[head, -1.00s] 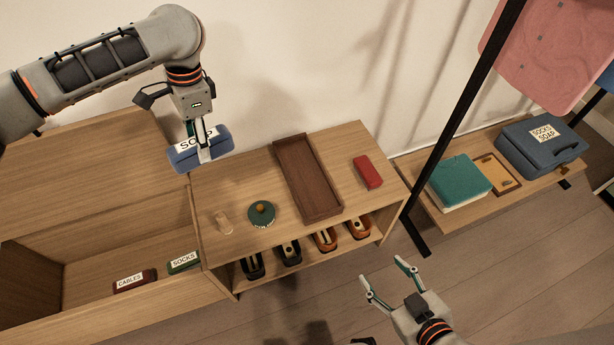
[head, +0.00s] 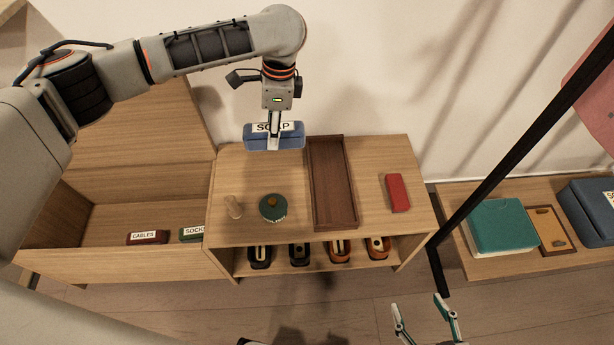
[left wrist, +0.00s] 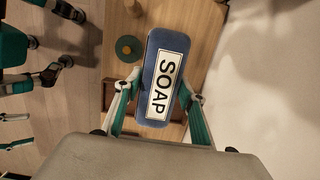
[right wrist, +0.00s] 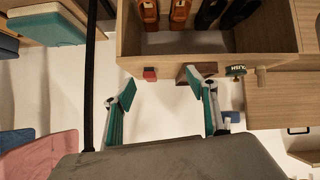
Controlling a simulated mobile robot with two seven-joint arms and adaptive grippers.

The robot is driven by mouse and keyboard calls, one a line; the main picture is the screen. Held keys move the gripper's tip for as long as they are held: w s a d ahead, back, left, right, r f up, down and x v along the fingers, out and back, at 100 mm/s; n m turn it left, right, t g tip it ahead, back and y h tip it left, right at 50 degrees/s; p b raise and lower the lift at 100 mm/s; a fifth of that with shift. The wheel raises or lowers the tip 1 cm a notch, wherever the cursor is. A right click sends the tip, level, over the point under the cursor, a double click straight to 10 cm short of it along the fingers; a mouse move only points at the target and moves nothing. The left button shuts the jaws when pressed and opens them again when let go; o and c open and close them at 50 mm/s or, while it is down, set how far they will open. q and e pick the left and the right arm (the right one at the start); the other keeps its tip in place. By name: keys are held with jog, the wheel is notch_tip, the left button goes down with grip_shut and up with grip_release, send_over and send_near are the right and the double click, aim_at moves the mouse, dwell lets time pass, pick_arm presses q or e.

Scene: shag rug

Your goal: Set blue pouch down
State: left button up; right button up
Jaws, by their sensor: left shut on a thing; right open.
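The blue pouch (head: 274,137) carries a white label reading SOAP. My left gripper (head: 273,140) is shut on it and holds it over the back left part of the wooden bench top (head: 240,180), by the wall. I cannot tell the exact gap below it. In the left wrist view the pouch (left wrist: 164,78) lies between the two fingers (left wrist: 155,95), label facing the camera. My right gripper (head: 426,322) is open and empty in front of the bench, low at the picture's bottom edge. It also shows open in the right wrist view (right wrist: 162,92).
On the bench are a brown tray (head: 350,222), a red box (head: 397,193), a green round tin (head: 273,207) and a small wooden peg (head: 233,207). Several shoes stand on the shelf below. An open chest (head: 110,220) is at left. A black post (head: 520,140) rises at right.

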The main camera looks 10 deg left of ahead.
pick_arm(q)
jog(key=f, duration=0.2)
jog(key=f+b, duration=0.1)
jog(key=f, duration=0.1)
jog(key=shift+s, duration=0.25)
notch_tip(320, 180, down, 11)
jog(key=b, duration=0.5)
jog(key=shift+w+f, duration=0.1)
jog(key=shift+w, duration=0.1)
jog(key=f+b, duration=0.1)
jog(key=f, duration=0.1)
jog(key=f+b, duration=0.1)
jog(key=f, duration=0.1)
jog(key=shift+s+f+b, duration=0.2)
jog(key=shift+f+b, duration=0.05)
jog(key=shift+b, duration=0.15)
jog(key=shift+w, duration=0.15)
jog(key=shift+c, duration=0.6)
jog(key=shift+w+r, duration=0.1)
jog(key=shift+r, duration=0.2)
pick_arm(e)
jog(key=w+a+r+m+t+y, duration=0.1)
jog(key=w+a+r+m+y, duration=0.1)
jog(key=a, duration=0.6)
jog(key=shift+a+r+m+t, duration=0.4)
jog(key=shift+r+m, duration=0.2)
jog(key=shift+m, duration=0.3)
pick_arm(q)
jog(key=shift+f, duration=0.1)
